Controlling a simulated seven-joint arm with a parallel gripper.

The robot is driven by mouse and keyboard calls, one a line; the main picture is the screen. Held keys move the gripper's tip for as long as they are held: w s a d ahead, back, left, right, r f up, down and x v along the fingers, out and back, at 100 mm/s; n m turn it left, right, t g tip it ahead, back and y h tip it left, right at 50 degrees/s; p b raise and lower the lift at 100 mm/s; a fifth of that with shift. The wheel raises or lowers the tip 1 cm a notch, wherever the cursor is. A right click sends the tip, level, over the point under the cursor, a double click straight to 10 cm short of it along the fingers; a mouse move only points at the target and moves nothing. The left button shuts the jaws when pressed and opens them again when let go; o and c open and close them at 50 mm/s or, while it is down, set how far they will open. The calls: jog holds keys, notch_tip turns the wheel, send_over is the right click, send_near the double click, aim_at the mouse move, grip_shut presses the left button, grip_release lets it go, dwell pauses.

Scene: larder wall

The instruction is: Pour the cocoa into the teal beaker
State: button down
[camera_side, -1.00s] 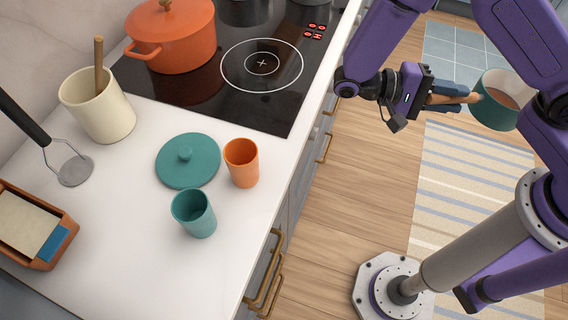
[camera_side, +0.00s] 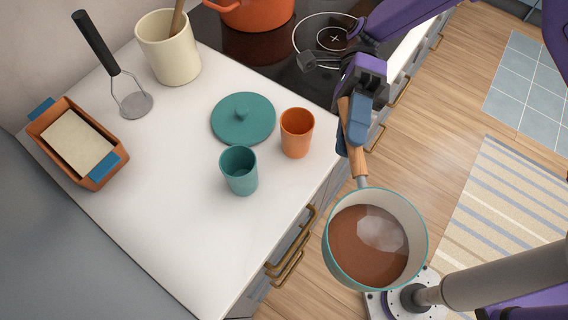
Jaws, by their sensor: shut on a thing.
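My gripper (camera_side: 354,125) is shut on the wooden handle of a saucepan, just off the counter's right edge. The saucepan (camera_side: 417,212) is teal outside and cream inside, and hangs over the floor, roughly level. Brown cocoa (camera_side: 345,246) with a pale steamy patch lies in it. The teal beaker (camera_side: 240,172) stands upright on the white counter, to the left of and apart from the saucepan. Its visible inside looks empty. The gripper is to the right of the beaker.
An orange beaker (camera_side: 297,134) stands between the teal beaker and my gripper. A teal lid (camera_side: 243,119) lies behind. A cream crock (camera_side: 170,50), a masher (camera_side: 134,104) and an orange loaf dish (camera_side: 50,126) are further left. The counter's front left is clear. An orange pot (camera_side: 258,14) sits on the hob.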

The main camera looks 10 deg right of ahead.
jog(key=w+a+r+m+t+y, duration=0.45)
jog(key=w+a+m+y, duration=0.2)
jog(key=w+a, duration=0.4)
jog(key=w+f+m+t+y, duration=0.1)
jog(key=w+f+t, duration=0.1)
jog(key=w, duration=0.5)
jog(key=w+f+m+t+y, duration=0.1)
jog(key=w+f, duration=0.3)
jog(key=w, duration=0.4)
jog(key=shift+w+f+t+y, duration=0.3)
jog(key=shift+t+y, duration=0.05)
jog(key=shift+t, duration=0.2)
jog(key=shift+r, duration=0.1)
